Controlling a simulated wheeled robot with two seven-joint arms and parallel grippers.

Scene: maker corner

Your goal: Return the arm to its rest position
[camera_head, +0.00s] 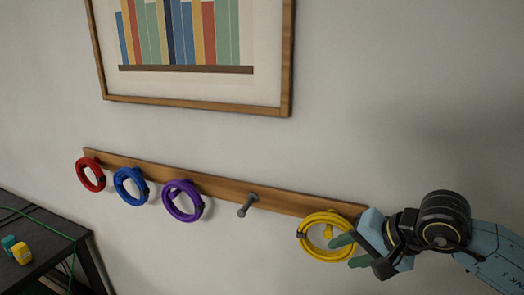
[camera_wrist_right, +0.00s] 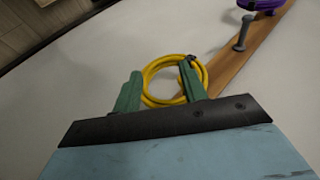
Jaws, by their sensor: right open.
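My right gripper (camera_head: 350,250) comes in from the right in the head view, in front of the right end of the wooden peg rail (camera_head: 275,200). Its green fingers are open and apart, next to the yellow cable coil (camera_head: 305,245), which hangs at that end of the rail. In the right wrist view the open fingers (camera_wrist_right: 160,95) stand in front of the yellow coil (camera_wrist_right: 170,61), with nothing clearly gripped between them. Whether a finger touches the coil cannot be told. My left gripper is in neither view.
Red (camera_head: 80,172), blue (camera_head: 118,189) and purple (camera_head: 168,205) coils hang along the rail to the left. A bare peg (camera_head: 246,206) sits between purple and yellow. A framed picture (camera_head: 190,104) hangs above. A dark table (camera_head: 60,238) with small teal and yellow items stands lower left.

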